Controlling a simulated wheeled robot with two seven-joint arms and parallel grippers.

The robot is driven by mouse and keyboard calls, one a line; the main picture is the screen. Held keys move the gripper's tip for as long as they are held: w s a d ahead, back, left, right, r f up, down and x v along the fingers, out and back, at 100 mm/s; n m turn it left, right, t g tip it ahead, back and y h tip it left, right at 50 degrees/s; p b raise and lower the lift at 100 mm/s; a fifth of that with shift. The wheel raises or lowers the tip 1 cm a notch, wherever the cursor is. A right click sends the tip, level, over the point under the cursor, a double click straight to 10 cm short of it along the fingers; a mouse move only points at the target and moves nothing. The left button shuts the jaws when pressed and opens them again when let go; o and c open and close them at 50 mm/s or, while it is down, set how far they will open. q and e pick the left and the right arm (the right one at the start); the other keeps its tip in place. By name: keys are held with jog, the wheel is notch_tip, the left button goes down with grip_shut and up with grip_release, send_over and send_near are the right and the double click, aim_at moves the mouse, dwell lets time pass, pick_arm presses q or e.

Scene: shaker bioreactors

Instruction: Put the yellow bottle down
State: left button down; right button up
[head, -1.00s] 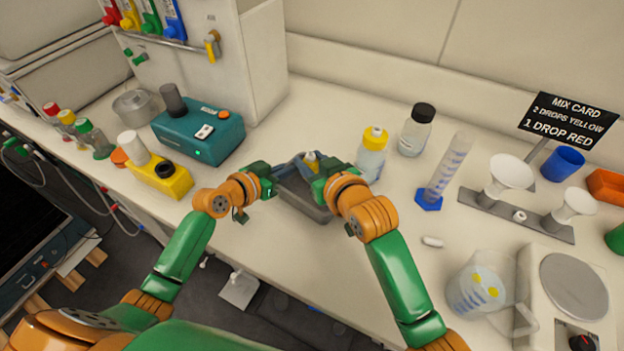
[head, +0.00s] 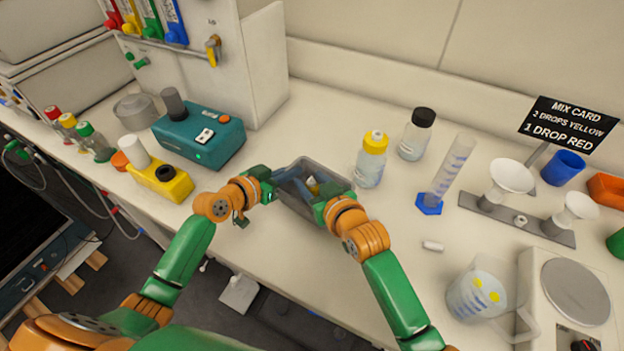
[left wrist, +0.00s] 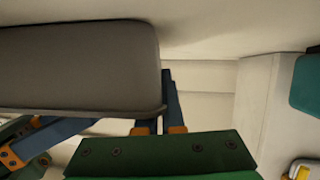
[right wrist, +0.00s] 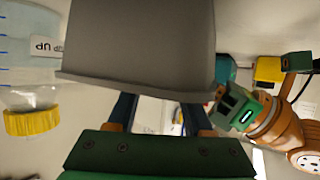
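My right gripper (head: 314,190) reaches into the bin from the right. In the right wrist view its fingers stand apart and go behind the bin's wall (right wrist: 140,40), so the tips are hidden. My left gripper (head: 290,180) reaches over the bin from the left.
A larger yellow-capped bottle (head: 370,160) and a black-capped bottle (head: 416,135) stand right of the bin. A teal device (head: 200,137) and a yellow block (head: 165,180) are on the left. A cylinder (head: 450,165), beaker (head: 475,292) and funnel stand (head: 482,208) are further right.

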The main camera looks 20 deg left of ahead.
jog(key=shift+o, duration=0.9)
jog(key=shift+r, duration=0.45)
jog(key=v, duration=1.2)
jog(key=shift+r, duration=0.2)
pick_arm(q)
jog(key=c, duration=1)
grip_release()
jog(key=shift+o, duration=0.2)
